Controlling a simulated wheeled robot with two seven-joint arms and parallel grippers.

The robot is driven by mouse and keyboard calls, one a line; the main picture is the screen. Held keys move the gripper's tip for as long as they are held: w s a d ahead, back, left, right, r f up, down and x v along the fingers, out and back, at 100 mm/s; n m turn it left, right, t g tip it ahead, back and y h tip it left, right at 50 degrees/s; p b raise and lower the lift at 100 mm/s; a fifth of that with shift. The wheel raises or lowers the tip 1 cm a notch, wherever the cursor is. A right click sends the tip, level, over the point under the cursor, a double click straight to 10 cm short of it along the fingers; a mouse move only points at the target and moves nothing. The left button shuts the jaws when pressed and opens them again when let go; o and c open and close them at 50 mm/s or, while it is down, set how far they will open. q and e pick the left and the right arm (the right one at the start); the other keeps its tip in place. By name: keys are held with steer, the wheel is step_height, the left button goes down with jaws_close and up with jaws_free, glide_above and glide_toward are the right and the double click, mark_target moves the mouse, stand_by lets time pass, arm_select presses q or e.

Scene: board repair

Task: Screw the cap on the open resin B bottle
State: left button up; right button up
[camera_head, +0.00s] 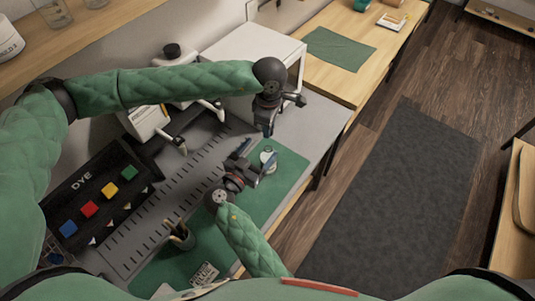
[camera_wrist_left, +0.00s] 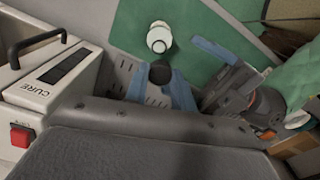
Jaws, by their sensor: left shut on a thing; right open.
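A white bottle (camera_head: 267,156) stands on the green mat (camera_head: 290,164), and its pale round top shows in the left wrist view (camera_wrist_left: 159,37). No cap shows on it; its label is not readable. My left gripper (camera_head: 267,131) is above and behind the bottle. In the left wrist view its blue fingers (camera_wrist_left: 160,88) are shut on a small dark piece, apparently the black cap (camera_wrist_left: 160,72), apart from the bottle. My right gripper (camera_head: 256,158) is open, low over the mat beside the bottle. In the left wrist view its spread blue fingers (camera_wrist_left: 222,66) are to the bottle's right, apart from it.
A black DYE tray (camera_head: 92,197) with coloured blocks is at the left. A white CURE box (camera_wrist_left: 52,82) stands close to my left gripper. A cup with tools (camera_head: 182,237) stands at the front. The slotted grey strip (camera_head: 165,200) runs beside the mat.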

arm_select(q)
steer(key=shift+w+f, duration=0.1)
arm_select(e)
steer(key=shift+w+f, duration=0.1)
step_height(320, 180, down, 8)
steer(key=shift+w+d+f, duration=0.1)
steer(key=shift+w, duration=0.05)
steer(key=x, duration=0.5)
steer(key=shift+w, duration=0.1)
steer(key=shift+x, duration=1)
steer(key=c, duration=1.5)
arm_select(q)
glide_above(269, 146)
steer(key=shift+f, duration=2.45)
arm_select(e)
steer(key=shift+o, duration=0.2)
